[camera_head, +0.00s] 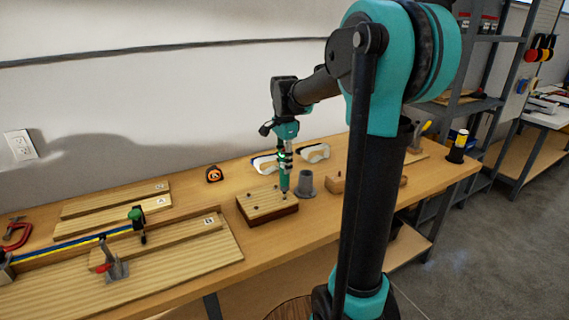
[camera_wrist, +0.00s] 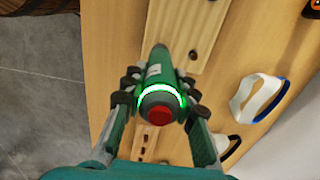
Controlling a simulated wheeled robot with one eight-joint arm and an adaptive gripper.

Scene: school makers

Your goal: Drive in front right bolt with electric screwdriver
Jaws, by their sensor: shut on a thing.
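My gripper (camera_head: 286,152) is shut around a green electric screwdriver (camera_head: 285,181), held upright with its tip down. In the wrist view, the screwdriver (camera_wrist: 157,72) shows a red end button and a lit green ring between my gripper's fingers (camera_wrist: 157,92). The tip is over the right part of a small wooden block (camera_head: 262,215). Whether it touches a bolt cannot be told. Small dark bolts (camera_head: 256,209) stand on the block's top. In the wrist view, a dark bolt (camera_wrist: 192,55) shows on the block (camera_wrist: 180,25) beside the screwdriver; the tool hides the spot beneath it.
A grey cup-like holder (camera_head: 305,184) stands close right of the screwdriver. Safety goggles (camera_head: 315,152) lie behind it. A holed wooden block (camera_head: 335,184) is farther right. A tape measure (camera_head: 214,174), boards (camera_head: 115,210) and clamps (camera_head: 115,265) are to the left.

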